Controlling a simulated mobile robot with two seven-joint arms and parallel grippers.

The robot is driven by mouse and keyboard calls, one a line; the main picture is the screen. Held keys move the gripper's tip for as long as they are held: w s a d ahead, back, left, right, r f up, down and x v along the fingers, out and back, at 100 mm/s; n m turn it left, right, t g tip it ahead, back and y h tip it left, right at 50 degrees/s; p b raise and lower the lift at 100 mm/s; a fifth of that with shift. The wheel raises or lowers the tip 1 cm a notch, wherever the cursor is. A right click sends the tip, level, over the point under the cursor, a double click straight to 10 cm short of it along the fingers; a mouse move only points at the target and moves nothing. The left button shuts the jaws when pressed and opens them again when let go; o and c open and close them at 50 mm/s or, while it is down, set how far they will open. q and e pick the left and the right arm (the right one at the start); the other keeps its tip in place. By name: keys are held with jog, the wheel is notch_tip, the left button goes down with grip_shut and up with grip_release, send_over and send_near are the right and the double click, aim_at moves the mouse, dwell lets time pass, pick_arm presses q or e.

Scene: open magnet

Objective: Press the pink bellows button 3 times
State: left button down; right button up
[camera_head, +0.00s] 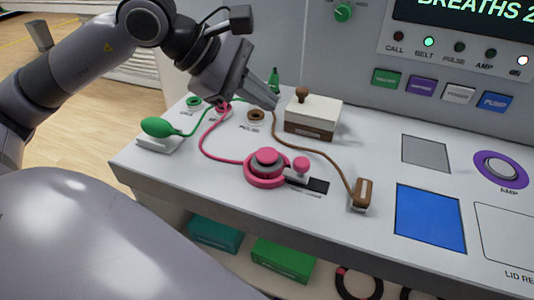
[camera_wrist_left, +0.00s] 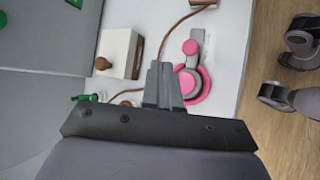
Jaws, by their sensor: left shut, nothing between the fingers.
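The pink bellows button (camera_head: 267,157) is a round pink and grey knob on a pink ring base on the white console top. A pink cord runs from it to a port at the back left. A small pink knob (camera_head: 301,164) sits on a slider beside it. My left gripper (camera_head: 271,101) is shut and empty, above and behind the button, apart from it in the head view. In the left wrist view the gripper's fingers (camera_wrist_left: 163,82) partly cover the left side of the bellows button (camera_wrist_left: 193,84). My right gripper is not in view.
A white box with a brown knob (camera_head: 316,112) stands behind the button. A green bulb (camera_head: 158,127) lies left, and a brown plug (camera_head: 363,192) lies right. A blue panel (camera_head: 430,217) is at the right. The upper screen (camera_head: 465,14) reads "BREATHS 2".

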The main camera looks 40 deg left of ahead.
pick_arm(q)
jog(key=b, duration=0.5)
send_over(262, 155)
notch_tip(262, 155, down, 7)
jog(key=shift+f, duration=0.1)
jog(key=shift+f+b, duration=0.5)
jog(key=shift+b, duration=0.15)
dwell(1.0)
jog(key=shift+f+b, duration=0.35)
jog(key=shift+b, duration=0.2)
jog(key=shift+f+b, duration=0.65)
dwell(0.7)
jog(key=shift+r, duration=0.15)
jog(key=shift+r+p, duration=0.75)
jog(key=shift+r, duration=0.1)
